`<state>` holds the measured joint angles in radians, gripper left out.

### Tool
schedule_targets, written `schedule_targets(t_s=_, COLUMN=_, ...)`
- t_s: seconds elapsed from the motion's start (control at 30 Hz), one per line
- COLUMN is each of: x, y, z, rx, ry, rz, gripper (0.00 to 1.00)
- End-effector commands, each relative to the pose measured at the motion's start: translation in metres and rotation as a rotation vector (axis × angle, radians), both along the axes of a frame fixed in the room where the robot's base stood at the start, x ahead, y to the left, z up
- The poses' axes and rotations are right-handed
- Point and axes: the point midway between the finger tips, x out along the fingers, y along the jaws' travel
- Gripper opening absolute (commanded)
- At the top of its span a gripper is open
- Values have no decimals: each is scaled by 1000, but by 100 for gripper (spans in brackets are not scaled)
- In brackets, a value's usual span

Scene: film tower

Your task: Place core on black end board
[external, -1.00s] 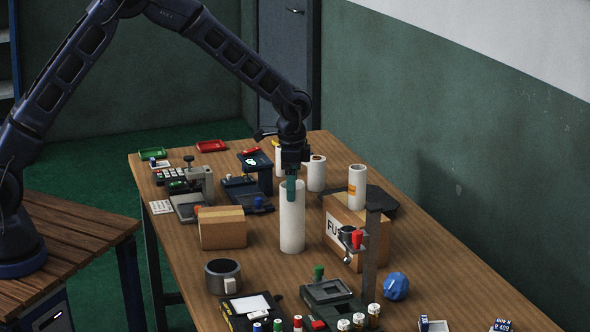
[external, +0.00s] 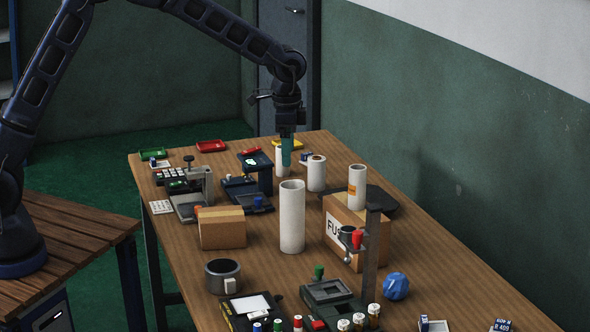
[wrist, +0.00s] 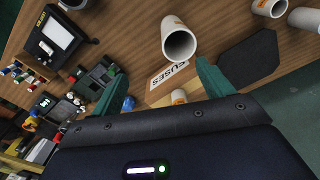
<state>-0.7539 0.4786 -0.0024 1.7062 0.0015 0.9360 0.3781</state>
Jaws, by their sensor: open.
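A tall, hollow white tube (external: 292,220), which looks like the core, stands upright on the wooden table. In the wrist view, a white tube (wrist: 178,40) shows with its open end toward me. The flat black end board (external: 384,199) lies behind and right of the FUSES box, which partly hides it; it also shows in the wrist view (wrist: 248,58). My gripper (external: 287,156) is above and clear of the tall tube, pointing down. In the wrist view its teal fingers (wrist: 158,88) are spread apart, and I see nothing held.
The FUSES box (external: 350,222) carries a shorter white tube (external: 357,187) with an orange label. More white tubes (external: 316,174) stand farther back. A brown box (external: 222,228), a mug (external: 223,277) and a dark post (external: 372,255) also stand nearby.

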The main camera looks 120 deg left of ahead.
Motion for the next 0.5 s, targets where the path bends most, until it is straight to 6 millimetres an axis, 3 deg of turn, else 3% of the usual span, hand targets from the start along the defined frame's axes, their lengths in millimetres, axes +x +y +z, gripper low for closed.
schedule_targets(t_s=0.03, x=3, y=-20, z=17, rx=10, ry=-10, rz=-14, gripper=79)
schedule_targets(t_s=0.2, x=3, y=-87, z=65, rx=32, ry=-41, rz=-50, gripper=79)
schedule_targets(t_s=0.5, x=-20, y=-202, z=132, rx=64, ry=-100, rz=-116, gripper=79)
